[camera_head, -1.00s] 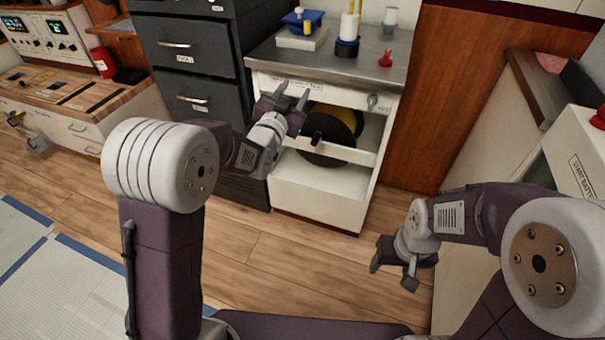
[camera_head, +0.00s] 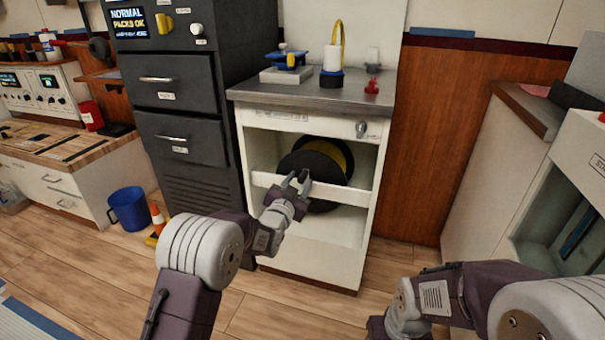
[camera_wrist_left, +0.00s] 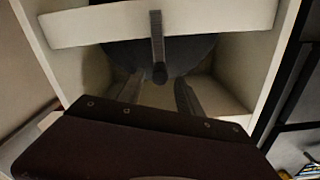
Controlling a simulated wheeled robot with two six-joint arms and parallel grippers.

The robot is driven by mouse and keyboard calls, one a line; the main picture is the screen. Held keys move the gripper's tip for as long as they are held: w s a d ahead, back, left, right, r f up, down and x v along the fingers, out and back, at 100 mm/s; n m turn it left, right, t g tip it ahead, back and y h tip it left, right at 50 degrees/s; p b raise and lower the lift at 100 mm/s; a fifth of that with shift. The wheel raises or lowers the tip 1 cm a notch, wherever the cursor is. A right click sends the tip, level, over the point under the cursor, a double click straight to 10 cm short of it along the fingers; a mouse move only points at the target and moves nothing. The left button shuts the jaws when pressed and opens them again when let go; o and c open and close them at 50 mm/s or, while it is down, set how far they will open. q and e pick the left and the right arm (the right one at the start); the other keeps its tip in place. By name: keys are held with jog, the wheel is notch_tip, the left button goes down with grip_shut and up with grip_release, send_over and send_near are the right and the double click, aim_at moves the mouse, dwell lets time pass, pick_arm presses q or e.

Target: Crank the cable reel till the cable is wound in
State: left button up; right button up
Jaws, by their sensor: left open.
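The cable reel (camera_head: 312,165) is a black-flanged drum with yellow cable (camera_head: 341,150) on it, inside the open white cabinet behind a white crossbar. It also shows as a dark disc in the left wrist view (camera_wrist_left: 200,52). A dark crank handle (camera_wrist_left: 157,38) hangs down across the crossbar, with its rounded grip end low. My left gripper (camera_head: 294,180) is open in front of the crossbar; in the left wrist view its fingers (camera_wrist_left: 158,92) lie on either side of the grip end, not closed on it. My right gripper (camera_head: 381,326) is partly cut off at the bottom edge.
The white cabinet's crossbar (camera_head: 345,194) spans its opening. Its grey top (camera_head: 300,95) bears a blue-and-white fixture and a red knob. Dark drawers (camera_head: 185,140) stand close on the left. A blue bucket (camera_head: 129,210) and a cone are on the floor, which is clear in front.

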pick_arm(q)
jog(key=shift+w+d+f+b, duration=0.2)
jog(key=shift+w, duration=0.4)
jog(key=shift+w+d+f+b, duration=0.2)
jog(key=shift+w, duration=0.35)
jog(key=shift+w+d+r, duration=0.1)
jog(key=shift+w+r, duration=0.1)
jog(key=shift+w, duration=0.2)
grip_shut()
